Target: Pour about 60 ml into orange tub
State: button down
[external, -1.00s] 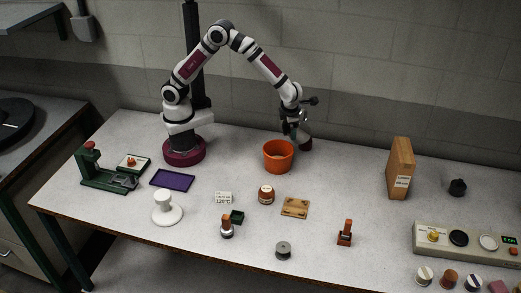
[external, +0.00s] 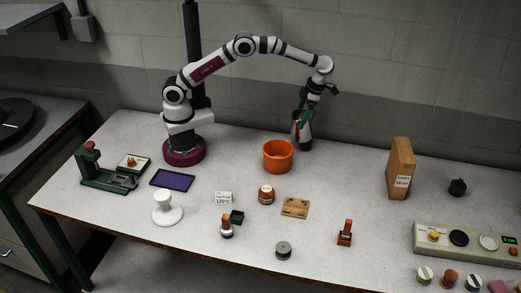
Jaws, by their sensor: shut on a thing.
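The orange tub (external: 278,158) stands upright on the table near the back middle, with its open top showing. My gripper (external: 302,118) is just right of and behind the tub, pointing down. It is shut on a flask-like vessel (external: 304,138), pale with a dark reddish lower part. The vessel looks upright, with its bottom at or close to the table; I cannot tell whether it touches. The jaws partly hide its upper part. The liquid level in the vessel and the tub's contents are too small to tell.
A tall wooden block (external: 400,168) with a label stands to the right. The table between the vessel and the wooden block is clear.

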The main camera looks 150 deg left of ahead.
jog(key=shift+s+a+f+t+h+b, duration=0.2)
jog(key=shift+a+t+h+b, duration=0.1)
jog(key=shift+a+h, duration=0.35)
dwell(2.4)
